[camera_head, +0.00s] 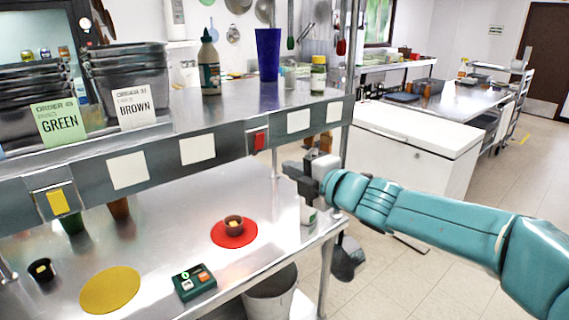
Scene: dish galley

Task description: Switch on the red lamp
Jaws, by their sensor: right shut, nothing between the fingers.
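A small red switch or lamp plate (259,141) is set in the front edge of the steel shelf; whether it is lit I cannot tell. My right gripper (289,169) is shut and empty, just right of and below the red plate, apart from it in the picture. Its arm comes in from the right. A similar yellow plate (58,202) sits on the same edge at the far left. A dark green control box (194,282) with small coloured buttons lies on the counter below. My left gripper is out of view.
A yellow mat (110,290) and a black cup (41,270) are to the left. A blue cup (268,55) and bottle (209,65) stand on the shelf (180,122). A bin (270,301) stands below.

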